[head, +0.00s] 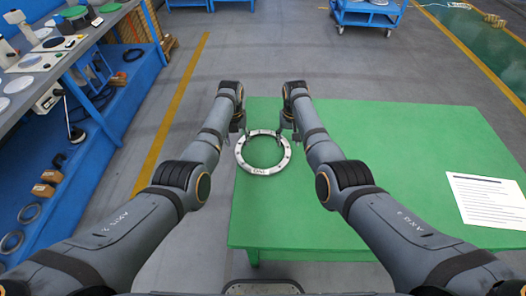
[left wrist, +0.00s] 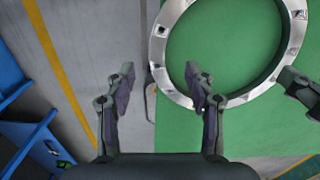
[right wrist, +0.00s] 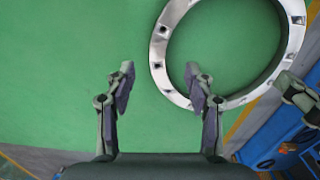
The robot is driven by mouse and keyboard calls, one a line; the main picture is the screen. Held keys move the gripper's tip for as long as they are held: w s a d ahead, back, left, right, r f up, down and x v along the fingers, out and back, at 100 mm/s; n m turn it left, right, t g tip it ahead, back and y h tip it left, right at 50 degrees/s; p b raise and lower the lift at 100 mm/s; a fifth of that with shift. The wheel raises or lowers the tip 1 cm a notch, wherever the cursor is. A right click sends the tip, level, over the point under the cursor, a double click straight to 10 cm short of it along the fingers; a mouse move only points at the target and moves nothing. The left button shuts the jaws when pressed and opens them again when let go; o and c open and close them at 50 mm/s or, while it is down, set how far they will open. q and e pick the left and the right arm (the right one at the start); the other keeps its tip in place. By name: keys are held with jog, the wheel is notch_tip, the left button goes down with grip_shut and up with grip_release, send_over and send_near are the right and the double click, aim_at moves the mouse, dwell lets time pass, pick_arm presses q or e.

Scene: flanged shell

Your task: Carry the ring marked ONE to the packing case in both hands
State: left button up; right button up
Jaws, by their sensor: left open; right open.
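The pale metal ring (head: 262,171) lies flat at the left end of the green table, with a label that seems to read ONE on its near rim. My left gripper (head: 239,134) is open at the ring's left side; in the left wrist view the ring's rim (left wrist: 159,49) shows between the fingers (left wrist: 160,74). My right gripper (head: 287,132) is open at its right side; in the right wrist view the rim (right wrist: 158,48) also lies between the fingers (right wrist: 160,74). I cannot tell whether any finger touches the ring. I cannot make out a packing case.
The green table (head: 400,150) is bare except for a printed sheet (head: 488,200) at the right. A blue workbench (head: 105,105) with parts and a lower shelf stands at the left. A blue trolley (head: 366,14) stands far back. Grey floor lies between.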

aim_at(239, 150)
pick_arm(q)
notch_tip(239, 150, down, 4)
jog(key=shift+w+r, duration=0.1)
jog(key=shift+r, duration=0.1)
pick_arm(e)
notch_tip(239, 150, down, 4)
jog(key=shift+w+r, duration=0.15)
jog(key=shift+r, duration=0.05)
pick_arm(q)
jog(key=shift+f, duration=0.55)
pick_arm(e)
jog(key=shift+f, duration=0.55)
pick_arm(q)
jog(key=shift+c, duration=0.4)
pick_arm(e)
jog(key=shift+c, duration=0.4)
pick_arm(q)
grip_shut()
pick_arm(e)
grip_shut()
